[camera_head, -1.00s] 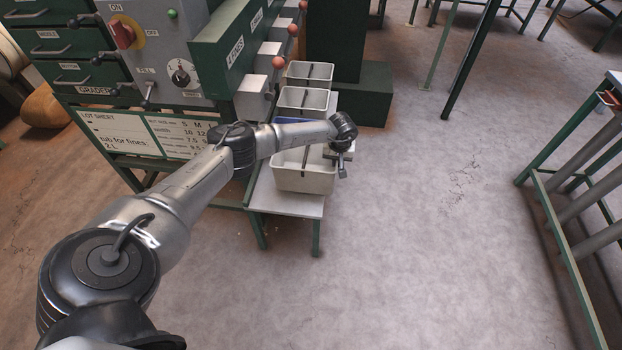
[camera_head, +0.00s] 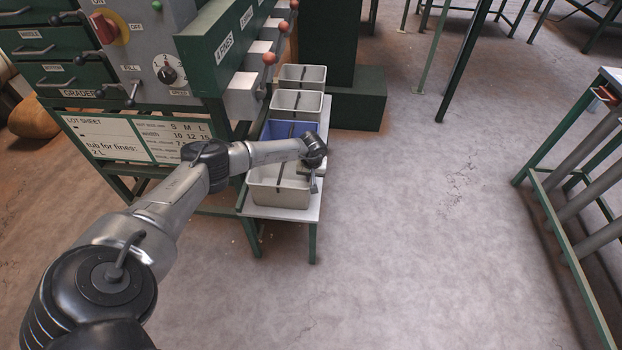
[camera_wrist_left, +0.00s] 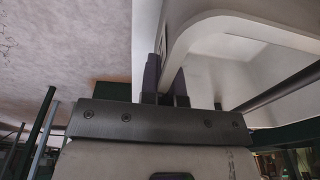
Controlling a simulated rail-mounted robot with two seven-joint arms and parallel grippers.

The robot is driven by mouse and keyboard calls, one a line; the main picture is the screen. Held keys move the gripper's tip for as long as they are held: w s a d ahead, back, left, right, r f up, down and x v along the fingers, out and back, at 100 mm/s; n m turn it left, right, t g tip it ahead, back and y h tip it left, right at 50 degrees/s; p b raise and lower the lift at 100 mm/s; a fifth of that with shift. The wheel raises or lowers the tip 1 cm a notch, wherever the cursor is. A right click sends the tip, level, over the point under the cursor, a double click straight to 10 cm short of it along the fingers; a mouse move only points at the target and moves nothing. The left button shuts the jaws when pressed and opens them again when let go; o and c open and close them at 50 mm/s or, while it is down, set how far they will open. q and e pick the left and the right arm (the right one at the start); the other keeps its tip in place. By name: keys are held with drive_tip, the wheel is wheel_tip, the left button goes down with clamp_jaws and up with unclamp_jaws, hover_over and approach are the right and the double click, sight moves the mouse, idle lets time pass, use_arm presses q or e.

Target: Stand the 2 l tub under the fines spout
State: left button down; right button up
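A white tub (camera_head: 277,194) with a dark bar across its top is at the front end of the low shelf (camera_head: 290,215). I cannot tell whether it rests on the shelf or hangs just above. My left gripper (camera_head: 312,184) is at its right rim. In the left wrist view the fingers (camera_wrist_left: 166,88) sit on either side of the tub wall (camera_wrist_left: 200,65), closed on it. The hopper panel labelled FINES (camera_head: 226,48) has the nearest grey spout (camera_head: 241,100) below it, left of the shelf. No size mark shows on the tub. My right gripper is out of view.
A blue tub (camera_head: 291,129) stands behind the held tub, with two pale tubs (camera_head: 296,103) (camera_head: 302,77) farther back. The lot sheet (camera_head: 105,135) reads "tub for fines: 2 L". The floor right of the shelf is clear; a green-framed rack (camera_head: 560,230) stands far right.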

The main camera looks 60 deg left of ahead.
use_arm(q)
drive_tip(key=shift+a, duration=0.1)
drive_tip(key=c, duration=1.8)
unclamp_jaws()
drive_tip(key=shift+f, duration=0.2)
drive_tip(key=o, duration=0.4)
drive_tip(key=shift+o, duration=0.2)
drive_tip(key=shift+r, duration=0.1)
